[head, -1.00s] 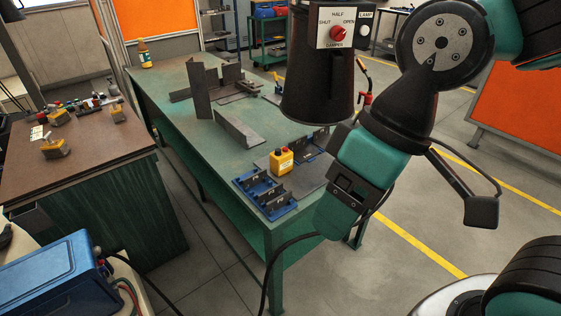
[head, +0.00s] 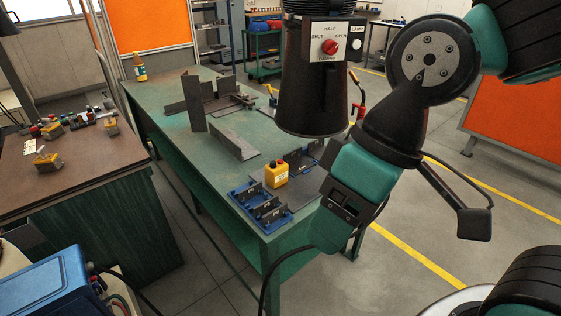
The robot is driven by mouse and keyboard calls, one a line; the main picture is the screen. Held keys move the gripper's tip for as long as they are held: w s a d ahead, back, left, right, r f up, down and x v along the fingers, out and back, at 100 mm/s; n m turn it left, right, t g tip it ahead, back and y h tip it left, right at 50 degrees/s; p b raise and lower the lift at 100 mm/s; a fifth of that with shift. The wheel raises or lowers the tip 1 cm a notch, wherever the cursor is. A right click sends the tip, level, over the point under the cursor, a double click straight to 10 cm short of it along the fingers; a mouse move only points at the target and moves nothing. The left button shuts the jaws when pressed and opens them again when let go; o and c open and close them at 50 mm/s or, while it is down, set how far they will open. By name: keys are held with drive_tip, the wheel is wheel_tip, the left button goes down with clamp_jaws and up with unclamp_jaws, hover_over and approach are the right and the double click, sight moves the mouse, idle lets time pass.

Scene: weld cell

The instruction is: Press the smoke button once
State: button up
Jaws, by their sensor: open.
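A small yellow box (head: 277,175) with a red button on top stands on the green table, beside a blue fixture. Its label is too small to read, so I cannot tell whether it is the smoke button. A dark hood (head: 312,95) hangs at top centre. Its white panel (head: 329,44) has a red damper knob (head: 330,47) marked SHUT, HALF and OPEN, and a white lamp button (head: 356,44) beside it. My gripper (head: 338,198) is open, right of the yellow box in the picture and apart from it. Its fingertips are hard to make out.
The green table (head: 165,110) carries grey steel plates (head: 235,145) and the blue fixture (head: 262,205). A brown bench (head: 85,165) with clamps stands left. A blue machine (head: 42,290) is at lower left.

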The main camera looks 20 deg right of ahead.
clamp_jaws()
idle(1.5)
